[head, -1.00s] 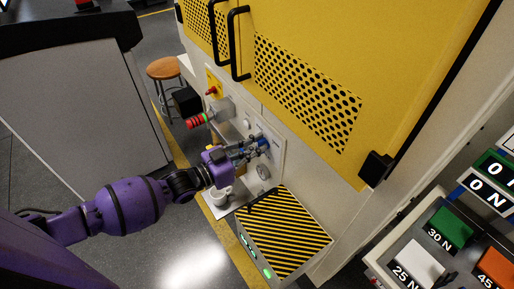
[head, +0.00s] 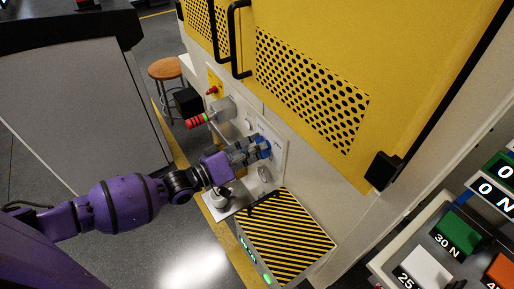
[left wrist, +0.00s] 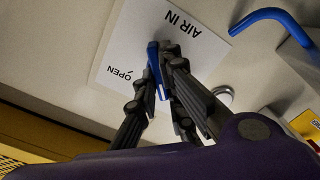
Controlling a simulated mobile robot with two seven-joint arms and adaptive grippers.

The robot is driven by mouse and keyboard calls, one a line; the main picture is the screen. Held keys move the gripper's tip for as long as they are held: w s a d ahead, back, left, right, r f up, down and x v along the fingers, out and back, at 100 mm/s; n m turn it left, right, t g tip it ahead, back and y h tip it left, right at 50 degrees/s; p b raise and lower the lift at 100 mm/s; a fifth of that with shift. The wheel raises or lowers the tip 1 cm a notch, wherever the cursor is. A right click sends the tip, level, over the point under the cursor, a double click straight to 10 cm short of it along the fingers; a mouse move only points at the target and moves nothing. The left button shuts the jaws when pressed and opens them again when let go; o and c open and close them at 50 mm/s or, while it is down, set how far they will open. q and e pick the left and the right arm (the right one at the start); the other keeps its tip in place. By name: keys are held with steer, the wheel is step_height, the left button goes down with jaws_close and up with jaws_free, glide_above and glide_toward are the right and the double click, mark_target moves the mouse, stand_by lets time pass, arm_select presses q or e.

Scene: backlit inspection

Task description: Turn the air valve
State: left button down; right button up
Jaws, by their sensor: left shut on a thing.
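The air valve's blue handle (left wrist: 155,62) stands in front of a white plate (left wrist: 112,65) lettered "AIR IN" and "OPEN" in the left wrist view. In the head view the blue handle (head: 265,148) shows at the end of my left gripper, on the pale front of the yellow cabinet. My left gripper (head: 254,151) reaches in from the left and is shut on the handle. In the left wrist view its dark fingers (left wrist: 164,72) lie on both sides of the handle and hide part of it. My right gripper is in neither view.
A striped black-and-yellow platform (head: 288,237) stands below the valve. A button panel (head: 440,250) is at right. Another blue bent bar (left wrist: 272,17) shows in the wrist view.

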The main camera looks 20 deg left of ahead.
arm_select(q)
steer(key=shift+n, duration=0.4)
steer(key=c, duration=1.9)
jaws_free()
steer(key=shift+o, duration=0.2)
steer(key=shift+s+a, duration=0.1)
steer(key=v, duration=1.1)
steer(key=shift+s+a, duration=0.3)
